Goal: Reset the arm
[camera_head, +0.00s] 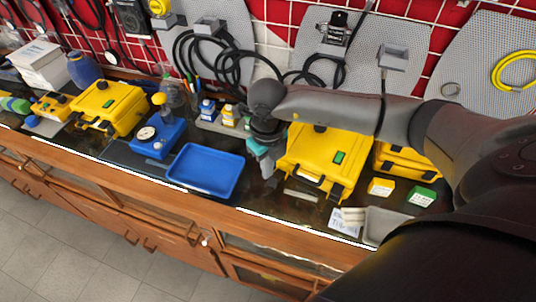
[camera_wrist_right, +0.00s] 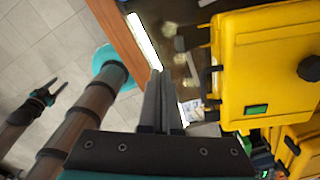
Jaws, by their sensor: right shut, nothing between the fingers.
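My right arm reaches in from the right in the head view. Its gripper (camera_head: 267,172) points down over the bench, between the blue tray (camera_head: 206,171) and a large yellow case (camera_head: 325,160). In the right wrist view its two fingers (camera_wrist_right: 160,85) lie together with nothing between them, beside the yellow case (camera_wrist_right: 262,60). I cannot tell whether they touch the case. My left gripper (camera_wrist_right: 50,92) shows small at the left of the wrist view, above the floor, with its fingers apart and empty. It does not show in the head view.
A blue regulator unit with a gauge (camera_head: 158,135) and another yellow case (camera_head: 108,105) stand to the left. Small yellow (camera_head: 381,187) and green (camera_head: 421,196) boxes and a grey tray (camera_head: 388,225) are at right. Cables hang along the back wall. The floor in front is clear.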

